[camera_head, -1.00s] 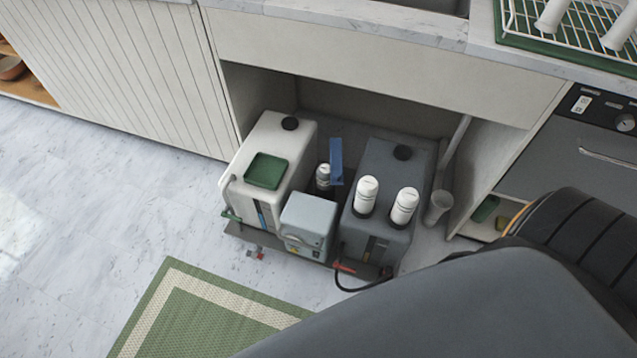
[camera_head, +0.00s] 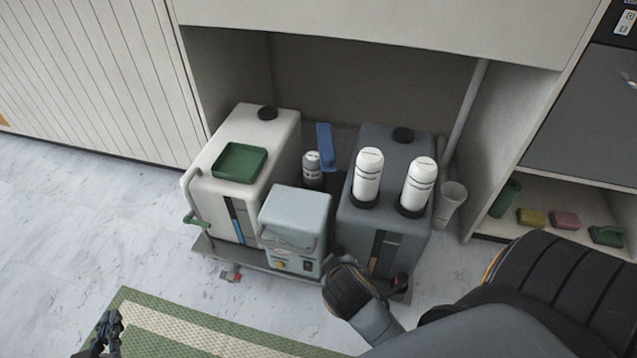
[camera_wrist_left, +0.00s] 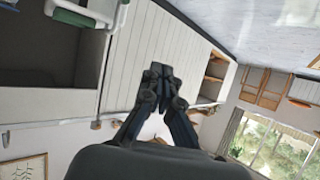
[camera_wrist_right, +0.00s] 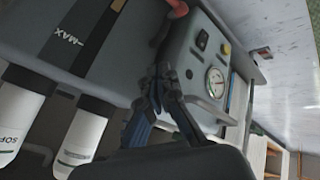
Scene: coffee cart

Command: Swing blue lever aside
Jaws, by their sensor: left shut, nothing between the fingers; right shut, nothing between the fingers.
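A flat blue bar (camera_head: 325,148), the only blue lever-like part I can make out, stands between the white tank (camera_head: 275,150) and the dark grey tank (camera_head: 350,228), behind a small grey-capped bottle (camera_head: 312,168). My left gripper (camera_head: 113,318) is at the lower left over the green mat, far from the bar; the left wrist view shows its fingers (camera_wrist_left: 160,72) shut and empty. My right wrist hides its gripper in the head view, in front of the dark tank. The right wrist view shows its fingers (camera_wrist_right: 160,78) shut and empty by the grey pump box (camera_wrist_right: 200,60).
Two white bottles (camera_head: 368,172) stand on the dark tank, and a green tray (camera_head: 239,162) lies on the white tank. A red lever (camera_wrist_right: 178,8) shows in the right wrist view. A cup (camera_head: 450,203) is at right. The cabinet walls enclose the back. Floor at left is clear.

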